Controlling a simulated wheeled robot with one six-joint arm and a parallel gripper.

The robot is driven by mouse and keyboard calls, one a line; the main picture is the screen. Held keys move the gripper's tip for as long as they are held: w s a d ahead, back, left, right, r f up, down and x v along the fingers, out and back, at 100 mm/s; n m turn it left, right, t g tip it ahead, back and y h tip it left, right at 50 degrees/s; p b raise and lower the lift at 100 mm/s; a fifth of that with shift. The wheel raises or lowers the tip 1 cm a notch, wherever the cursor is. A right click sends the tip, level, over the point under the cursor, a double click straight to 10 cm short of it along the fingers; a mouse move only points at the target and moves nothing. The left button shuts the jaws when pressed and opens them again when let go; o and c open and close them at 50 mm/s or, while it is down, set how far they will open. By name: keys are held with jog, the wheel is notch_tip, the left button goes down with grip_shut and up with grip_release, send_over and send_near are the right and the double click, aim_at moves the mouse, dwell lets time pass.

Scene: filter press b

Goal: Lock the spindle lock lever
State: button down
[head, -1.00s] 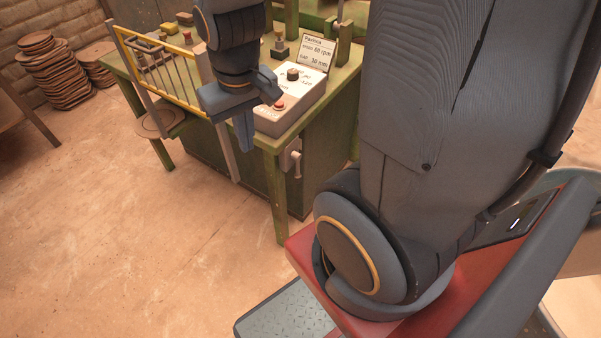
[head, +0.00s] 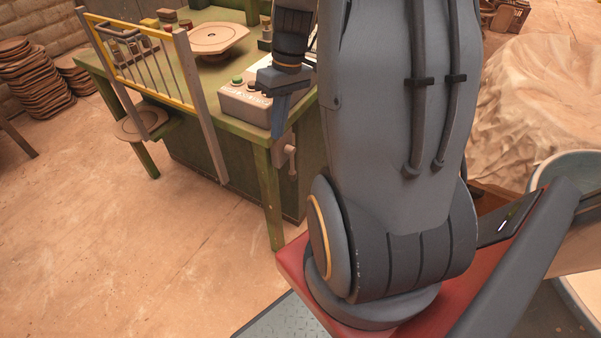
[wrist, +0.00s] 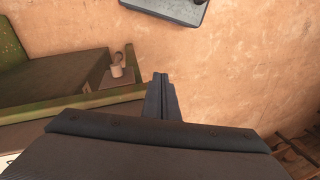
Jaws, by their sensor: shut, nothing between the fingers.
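The spindle lock lever (head: 291,160) is a small grey handle on a plate, mounted on the right side of the green bench. In the head view it hangs down from its pivot. It also shows small in the wrist view (wrist: 117,66), left of my fingers. My gripper (head: 278,134) points down above the lever and a little to its left in the head view, in front of the control box. Its fingers (wrist: 160,78) are together and empty, apart from the lever.
The grey control box (head: 246,104) with a green button sits on the bench top, close to my gripper. A yellow-railed guard (head: 140,62) stands at the bench front. A round wheel plate (head: 212,38) lies behind. The floor (head: 120,245) before the bench is clear.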

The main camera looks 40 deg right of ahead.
aim_at(291, 164)
jog(key=w+d+f+n+t+y+b, duration=0.1)
jog(key=d+f+n+t+y+b, duration=0.1)
jog(key=d+f+b, duration=0.8)
jog(key=d+f+t+y, duration=0.1)
jog(key=d+f, duration=0.6)
jog(key=d, duration=0.3)
jog(key=shift+w+d+t+y, duration=0.15)
jog(key=shift+t+y, duration=0.15)
jog(key=shift+y, duration=0.1)
jog(key=w+a+f, duration=0.2)
jog(key=a+f, duration=0.6)
jog(key=a, duration=0.1)
jog(key=shift+a+p, duration=0.2)
jog(key=shift+p, duration=0.2)
